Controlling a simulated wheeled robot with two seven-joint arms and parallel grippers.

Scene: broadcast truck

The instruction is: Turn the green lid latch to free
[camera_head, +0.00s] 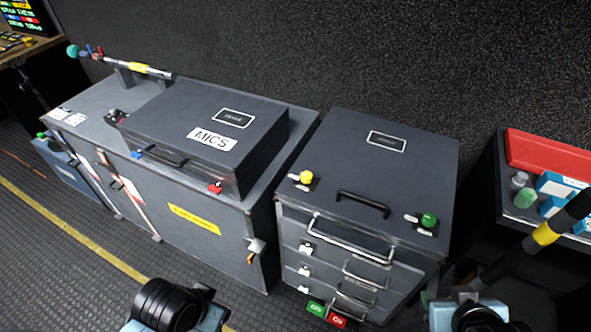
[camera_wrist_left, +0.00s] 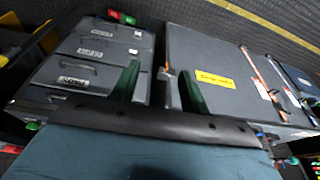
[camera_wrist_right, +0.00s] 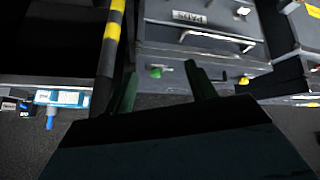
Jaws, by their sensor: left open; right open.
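The green latch (camera_head: 428,220) is a round green knob on a small dark plate, at the front right corner of the drawer case's lid (camera_head: 375,160). It also shows in the right wrist view (camera_wrist_right: 156,72), in line with the gap between my right fingertips. My right gripper (camera_wrist_right: 162,68) is open and empty; I cannot tell its distance from the knob. In the head view only part of my right arm's end shows at the bottom edge. My left gripper (camera_wrist_left: 159,68) is open and empty, pointing towards the cabinet fronts.
A yellow knob (camera_head: 306,177) and a black handle (camera_head: 363,203) share the lid. Drawers with metal handles are below. A MICS case (camera_head: 211,138) lies on the cabinet to the left. A red box (camera_head: 548,157) and bottles stand right. A black pole with a yellow band (camera_head: 545,234) crosses there.

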